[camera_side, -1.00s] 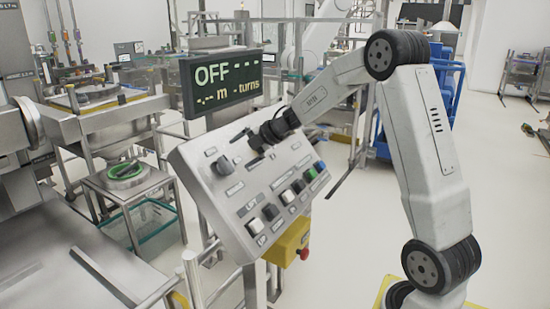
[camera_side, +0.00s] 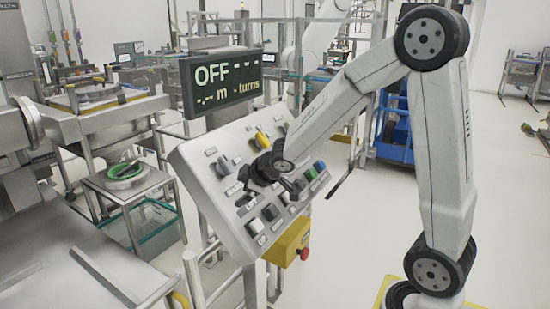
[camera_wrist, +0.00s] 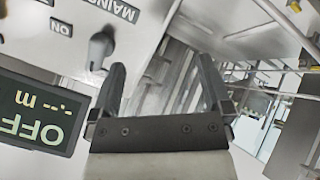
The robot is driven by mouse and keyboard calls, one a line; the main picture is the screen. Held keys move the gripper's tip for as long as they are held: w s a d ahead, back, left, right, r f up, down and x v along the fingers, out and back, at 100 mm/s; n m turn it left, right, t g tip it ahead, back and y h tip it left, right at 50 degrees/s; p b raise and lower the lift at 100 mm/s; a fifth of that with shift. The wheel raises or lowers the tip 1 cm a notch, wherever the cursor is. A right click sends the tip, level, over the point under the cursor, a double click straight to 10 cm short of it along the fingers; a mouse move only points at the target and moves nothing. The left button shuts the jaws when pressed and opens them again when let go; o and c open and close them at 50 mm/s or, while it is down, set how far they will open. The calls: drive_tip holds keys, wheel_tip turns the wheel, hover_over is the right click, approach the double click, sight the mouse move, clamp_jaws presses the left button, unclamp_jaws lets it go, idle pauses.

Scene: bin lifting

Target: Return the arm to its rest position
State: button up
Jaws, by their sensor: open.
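My gripper (camera_side: 242,186) is at the lower end of my bent arm, in front of the tilted grey control panel (camera_side: 208,203) in the side view. In the wrist view my gripper (camera_wrist: 162,68) shows two black fingers spread apart with nothing between them. A grey knob (camera_wrist: 101,48) beside the "MAINS" and "ON" labels lies left of the fingers, apart from them. That knob (camera_side: 223,167) is on the panel's left part in the side view. The side view does not show clearly whether the fingers touch the panel. My wrist hides part of the panel's middle.
A display (camera_side: 222,82) reading "OFF" stands above the panel. A yellow knob (camera_side: 262,139), a green button (camera_side: 319,166) and several black and white controls are on the panel. A yellow box (camera_side: 288,241) with a red button hangs below.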

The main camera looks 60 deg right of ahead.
drive_tip(key=s+a+f+m+g, duration=0.3)
drive_tip(key=s+a, duration=0.1)
drive_tip(key=s, duration=0.4)
drive_tip(key=s+a+f+m+g+y, duration=0.1)
drive_tip(key=s+a+f+m+g, duration=0.2)
drive_tip(key=s, duration=0.5)
drive_tip(key=shift+a+f, duration=0.45)
drive_tip(key=shift+a, duration=0.45)
